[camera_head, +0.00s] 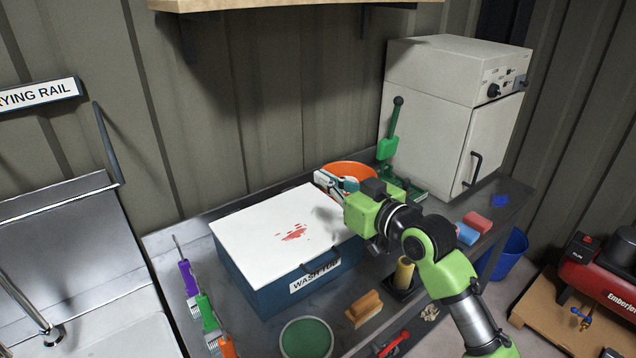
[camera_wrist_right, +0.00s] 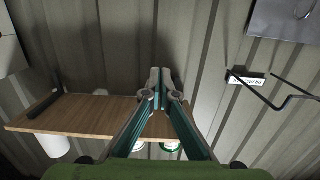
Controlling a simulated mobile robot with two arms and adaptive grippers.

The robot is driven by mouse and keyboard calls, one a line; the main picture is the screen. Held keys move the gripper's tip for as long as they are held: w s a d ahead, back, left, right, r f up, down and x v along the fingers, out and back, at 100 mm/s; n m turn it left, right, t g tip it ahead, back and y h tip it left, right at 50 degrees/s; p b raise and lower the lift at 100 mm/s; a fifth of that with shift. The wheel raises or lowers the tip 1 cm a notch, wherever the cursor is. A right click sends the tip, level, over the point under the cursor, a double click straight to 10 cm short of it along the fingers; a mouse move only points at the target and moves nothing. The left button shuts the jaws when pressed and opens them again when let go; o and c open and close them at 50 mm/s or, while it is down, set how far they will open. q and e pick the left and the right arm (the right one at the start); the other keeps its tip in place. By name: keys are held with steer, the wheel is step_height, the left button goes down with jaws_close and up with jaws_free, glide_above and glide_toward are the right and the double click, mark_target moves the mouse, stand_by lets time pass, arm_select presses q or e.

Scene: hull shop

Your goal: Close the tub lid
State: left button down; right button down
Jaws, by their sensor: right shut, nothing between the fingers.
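The blue wash tub (camera_head: 262,292) stands on the grey bench in the head view, with a "WASH TUB" label on its front. Its white lid (camera_head: 265,235) lies flat over the top and looks down on the rim, with a red stain on it. A dark handle (camera_head: 320,263) sits at the lid's front edge. My right gripper (camera_head: 326,182) is above and beside the lid's back right corner, its fingers shut and empty. In the right wrist view its fingertips (camera_wrist_right: 160,80) meet and point at the wall. My left gripper is not in view.
A white cabinet (camera_head: 440,135) is at the back right. Brushes (camera_head: 190,278), a green round tin (camera_head: 306,338) and a wooden block (camera_head: 364,308) lie around the tub. A wooden shelf (camera_wrist_right: 90,118) shows in the wrist view.

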steer(key=f+p, duration=0.1)
steer(key=w+a+f+p, duration=0.1)
steer(key=w+f+p, duration=0.1)
steer(key=f, duration=0.1)
steer(key=shift+a, duration=0.2)
steer(key=shift+w+a, duration=0.1)
steer(key=shift+f, duration=0.1)
